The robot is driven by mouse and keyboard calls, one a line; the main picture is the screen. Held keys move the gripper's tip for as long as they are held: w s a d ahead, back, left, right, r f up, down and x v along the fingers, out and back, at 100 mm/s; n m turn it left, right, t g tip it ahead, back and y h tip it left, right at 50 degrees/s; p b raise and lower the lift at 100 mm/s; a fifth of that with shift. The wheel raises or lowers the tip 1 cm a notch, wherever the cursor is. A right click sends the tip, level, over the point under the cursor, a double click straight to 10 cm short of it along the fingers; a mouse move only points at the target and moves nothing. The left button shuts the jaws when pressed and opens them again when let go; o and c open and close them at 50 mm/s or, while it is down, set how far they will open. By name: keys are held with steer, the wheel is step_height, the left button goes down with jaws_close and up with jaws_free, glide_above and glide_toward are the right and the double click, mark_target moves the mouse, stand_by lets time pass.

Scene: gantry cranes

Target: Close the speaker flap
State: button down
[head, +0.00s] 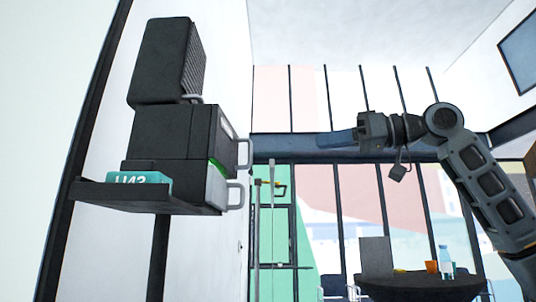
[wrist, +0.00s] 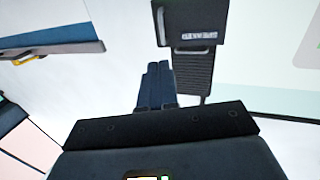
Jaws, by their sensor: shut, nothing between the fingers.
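A dark speaker (head: 163,62) with a ribbed grille flap (head: 193,65) on its right face stands on top of a stack of black boxes. A pale handle (head: 193,99) sits at the flap's lower edge. In the wrist view the ribbed flap (wrist: 193,72) shows just right of the fingertips. I cannot tell how far the flap stands from the speaker body. My gripper (head: 322,140) is in the air to the right of the stack, pointing left and apart from it. Its fingers (wrist: 157,66) are together and empty.
Below the speaker are a black box (head: 165,132) and a lower unit, both with pale handles on the right, on a wall shelf (head: 120,195). A teal block (head: 140,178) lies on the shelf. A round table (head: 425,284) stands at lower right. Open air separates my gripper from the stack.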

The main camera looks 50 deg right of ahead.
steer(key=p+x, duration=0.3)
steer(key=x, duration=1.1)
steer(key=shift+a+f+m, duration=0.2)
steer(key=shift+f+m, duration=0.05)
steer(key=shift+m, duration=0.05)
steer(key=shift+w+d+p, duration=0.15)
steer(key=shift+w+p, duration=0.6)
steer(key=shift+w, duration=0.4)
